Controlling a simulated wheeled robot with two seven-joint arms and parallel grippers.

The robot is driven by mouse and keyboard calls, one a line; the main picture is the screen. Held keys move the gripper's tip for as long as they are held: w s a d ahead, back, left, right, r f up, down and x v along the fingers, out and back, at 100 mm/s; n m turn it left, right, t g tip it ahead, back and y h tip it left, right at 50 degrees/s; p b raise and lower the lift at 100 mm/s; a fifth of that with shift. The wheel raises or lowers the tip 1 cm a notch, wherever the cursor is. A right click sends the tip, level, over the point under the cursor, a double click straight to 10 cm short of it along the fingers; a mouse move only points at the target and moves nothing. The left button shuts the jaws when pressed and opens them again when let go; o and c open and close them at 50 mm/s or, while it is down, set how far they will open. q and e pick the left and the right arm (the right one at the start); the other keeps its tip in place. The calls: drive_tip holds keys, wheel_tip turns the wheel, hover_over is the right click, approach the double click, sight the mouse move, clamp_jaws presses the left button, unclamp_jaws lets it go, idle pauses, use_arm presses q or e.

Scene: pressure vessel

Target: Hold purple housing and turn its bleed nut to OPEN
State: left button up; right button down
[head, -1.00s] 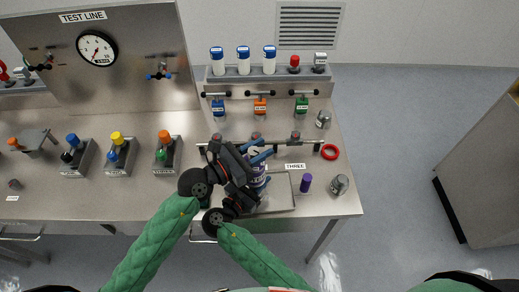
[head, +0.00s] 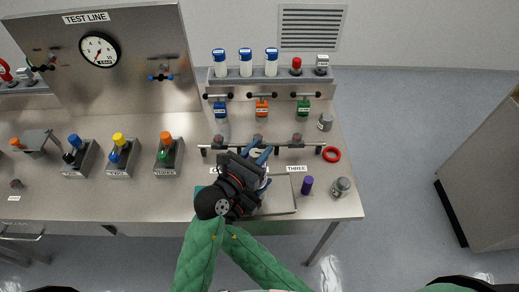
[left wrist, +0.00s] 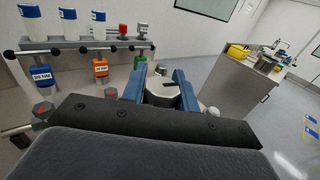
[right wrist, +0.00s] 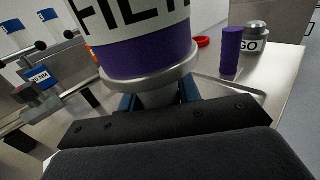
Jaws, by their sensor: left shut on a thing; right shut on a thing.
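The purple housing (right wrist: 145,58), with a white label, stands upright in the right wrist view above a wide grey collar. My right gripper (right wrist: 158,97) is shut on the grey part below that collar. In the head view my left arm hides most of the housing and the right gripper. The bleed nut (left wrist: 162,92) is a pale, faceted cap with a black mark on top, seen in the left wrist view. My left gripper (left wrist: 160,86) has its blue fingers shut on either side of it. I cannot read an OPEN mark.
A shallow tray (head: 283,206) lies under the work. A purple cylinder (head: 307,185), a grey weight (head: 341,187) and a red ring (head: 331,155) are on the right. A rail (head: 290,145) runs behind. Valve blocks (head: 169,158) stand left.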

use_arm(q)
drive_tip(key=shift+a, duration=0.1)
idle(0.5)
drive_tip(key=o, duration=1)
drive_tip(key=v, duration=1.2)
